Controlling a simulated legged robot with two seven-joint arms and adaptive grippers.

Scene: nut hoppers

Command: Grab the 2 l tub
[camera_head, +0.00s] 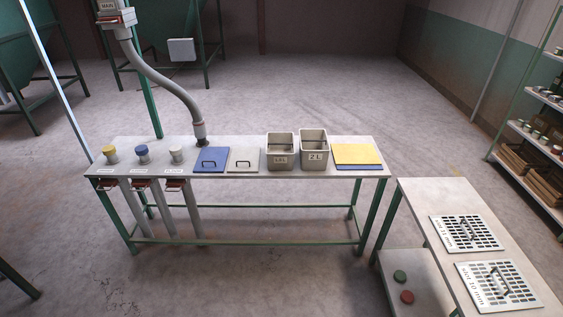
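The 2 l tub (315,157) is a grey-beige open-topped box with a "2 L" label on its front. It stands upright on the long table towards its right side. A slightly smaller similar tub (280,160) stands just to its left; its label is too small to read surely. Neither of my grippers shows in the head view, and nothing is holding the tub.
A hose (170,87) hangs at left. A side table (434,197) with grates stands front right. Floor in front is clear.

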